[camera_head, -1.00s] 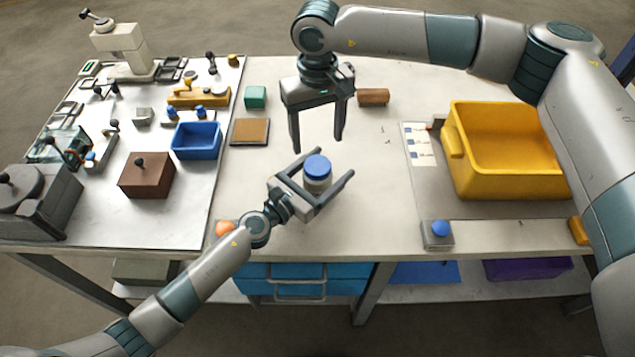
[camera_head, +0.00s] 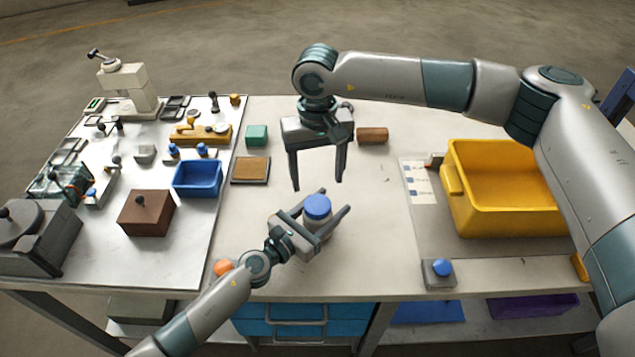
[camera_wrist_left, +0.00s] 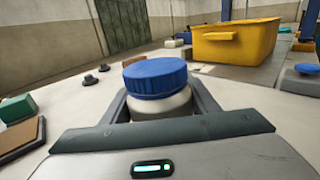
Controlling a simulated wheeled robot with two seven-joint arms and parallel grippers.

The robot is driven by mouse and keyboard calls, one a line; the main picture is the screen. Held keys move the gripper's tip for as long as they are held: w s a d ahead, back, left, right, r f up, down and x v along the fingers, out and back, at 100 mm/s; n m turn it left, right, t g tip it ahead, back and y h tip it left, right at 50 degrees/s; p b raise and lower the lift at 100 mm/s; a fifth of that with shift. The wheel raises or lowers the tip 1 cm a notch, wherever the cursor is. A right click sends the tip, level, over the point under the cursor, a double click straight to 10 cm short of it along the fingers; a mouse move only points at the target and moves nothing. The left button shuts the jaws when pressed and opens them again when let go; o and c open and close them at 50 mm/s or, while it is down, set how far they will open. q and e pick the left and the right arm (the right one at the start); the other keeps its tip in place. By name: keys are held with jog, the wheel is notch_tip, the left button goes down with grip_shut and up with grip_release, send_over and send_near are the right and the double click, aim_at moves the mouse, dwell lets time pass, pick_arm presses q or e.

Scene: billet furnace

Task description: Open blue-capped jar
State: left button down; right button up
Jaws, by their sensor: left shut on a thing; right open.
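The blue-capped jar (camera_head: 317,212) stands upright on the pale table, its blue cap on. My left gripper (camera_head: 325,212) is shut on the jar's body, one finger on each side. In the left wrist view the jar's blue cap (camera_wrist_left: 155,77) rises above the fingers, with part of the pale body below it; the lower body is hidden. My right gripper (camera_head: 317,184) is open and empty, pointing down above the table, behind the jar and above it.
A yellow bin (camera_head: 505,222) stands at the right. A blue-button box (camera_head: 438,272) is near the front edge. A blue tray (camera_head: 197,180) and a brown box (camera_head: 146,214) are at the left. A green block (camera_head: 256,135) and a brown block (camera_head: 373,136) lie behind.

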jog(key=m, duration=0.3)
jog(key=shift+m, duration=0.4)
jog(key=m, duration=1.8)
jog(key=shift+m, duration=0.4)
jog(key=m, duration=1.8)
jog(key=shift+m, duration=0.3)
jog(key=m, duration=1.1)
